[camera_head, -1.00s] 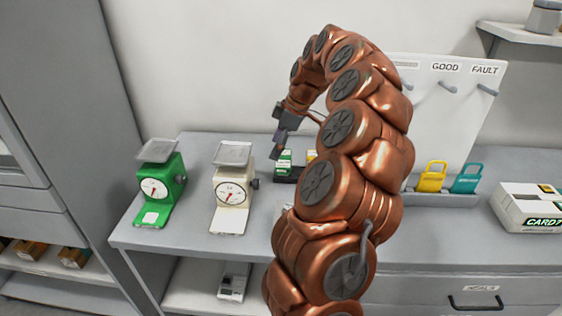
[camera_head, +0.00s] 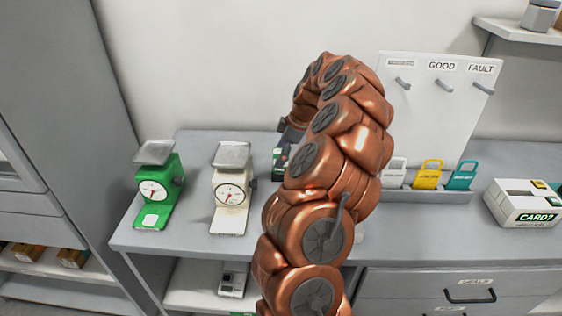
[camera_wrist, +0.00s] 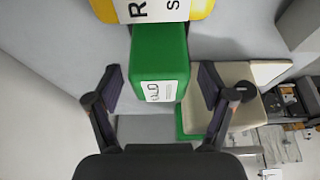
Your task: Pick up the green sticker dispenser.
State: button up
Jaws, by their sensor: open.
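The green sticker dispenser (camera_wrist: 160,62) is a green block with a white, dark-lettered label. In the wrist view it lies between the two spread fingers of my gripper (camera_wrist: 162,84), with a gap on each side. My gripper is open and holds nothing. In the head view only a small green part of the dispenser (camera_head: 277,156) shows at the left edge of my arm. My arm hides the rest of it and most of my gripper there.
A yellow dispenser (camera_wrist: 196,9) with lettering is close beyond the green one. A cream scale (camera_head: 231,190) and a green scale (camera_head: 160,188) stand to the left on the table (camera_head: 190,240). Yellow (camera_head: 427,176) and teal (camera_head: 461,176) tags stand at right, near a card box (camera_head: 525,203).

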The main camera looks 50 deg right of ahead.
jog(key=shift+x, duration=1)
jog(key=shift+r, duration=0.1)
jog(key=c, duration=1.4)
